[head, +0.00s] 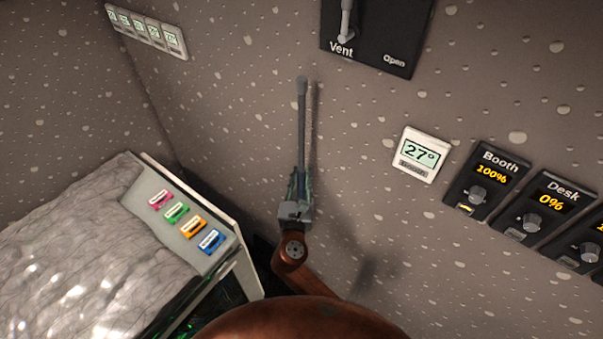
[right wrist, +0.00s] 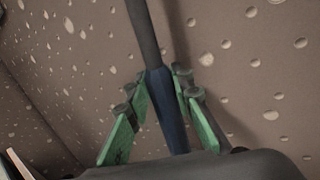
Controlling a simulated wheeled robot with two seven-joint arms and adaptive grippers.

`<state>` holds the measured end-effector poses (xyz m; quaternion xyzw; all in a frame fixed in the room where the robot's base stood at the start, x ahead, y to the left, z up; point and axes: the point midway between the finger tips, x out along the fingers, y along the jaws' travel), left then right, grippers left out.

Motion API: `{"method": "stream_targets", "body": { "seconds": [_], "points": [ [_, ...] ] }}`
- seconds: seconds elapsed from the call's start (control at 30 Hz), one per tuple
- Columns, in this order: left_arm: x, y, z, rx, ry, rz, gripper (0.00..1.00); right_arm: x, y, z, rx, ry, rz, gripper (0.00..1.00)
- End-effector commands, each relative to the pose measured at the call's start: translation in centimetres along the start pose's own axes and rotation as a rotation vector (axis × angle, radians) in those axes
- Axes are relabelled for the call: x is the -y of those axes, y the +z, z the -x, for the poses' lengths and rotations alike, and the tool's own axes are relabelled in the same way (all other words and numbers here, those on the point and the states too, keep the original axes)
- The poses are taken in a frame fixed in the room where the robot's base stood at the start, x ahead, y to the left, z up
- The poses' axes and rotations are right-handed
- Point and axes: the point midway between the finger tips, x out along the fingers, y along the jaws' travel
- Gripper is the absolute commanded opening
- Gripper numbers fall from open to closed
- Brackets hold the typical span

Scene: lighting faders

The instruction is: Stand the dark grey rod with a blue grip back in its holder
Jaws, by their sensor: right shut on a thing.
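The dark grey rod (head: 302,120) stands upright in the head view, in front of the speckled wall. Its top end is a small rounded knob. My right gripper (head: 300,185) is shut around its lower part. In the right wrist view, the green fingers of the right gripper (right wrist: 160,95) close on the rod's blue grip (right wrist: 168,110), with the grey shaft (right wrist: 146,35) rising above it. The rod's lower end is hidden behind the gripper. I cannot make out the holder in either view. My left gripper is not in view.
A vent panel (head: 365,55) with a lever is on the wall above right. A thermostat (head: 418,153) and dimmer panels marked Booth (head: 492,165) and Desk (head: 553,190) are to the right.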

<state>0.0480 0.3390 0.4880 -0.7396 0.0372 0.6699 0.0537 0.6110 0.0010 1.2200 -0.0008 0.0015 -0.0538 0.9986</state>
Motion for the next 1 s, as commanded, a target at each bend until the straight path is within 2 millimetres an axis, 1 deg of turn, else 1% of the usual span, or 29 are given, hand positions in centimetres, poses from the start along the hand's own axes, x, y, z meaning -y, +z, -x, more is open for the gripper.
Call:
{"method": "stream_targets", "body": {
  "seconds": [0.03, 0.3, 0.5, 0.7, 1.0],
  "points": [
    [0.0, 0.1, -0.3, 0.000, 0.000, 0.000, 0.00, 0.0, -0.5, 0.0, 0.001, 0.000, 0.001, 0.00],
    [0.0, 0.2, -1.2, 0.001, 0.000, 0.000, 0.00, 0.0, -2.5, 0.0, 0.001, 0.001, -0.001, 0.00],
    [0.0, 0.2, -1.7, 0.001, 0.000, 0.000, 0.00, -0.1, -3.7, 0.0, 0.001, 0.001, 0.000, 0.00],
    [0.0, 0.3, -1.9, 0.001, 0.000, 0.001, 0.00, -0.1, -4.1, 0.0, 0.002, 0.001, -0.002, 0.00],
    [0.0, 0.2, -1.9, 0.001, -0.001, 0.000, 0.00, 0.0, -4.2, 0.0, 0.002, 0.001, -0.002, 0.00]
  ]
}}
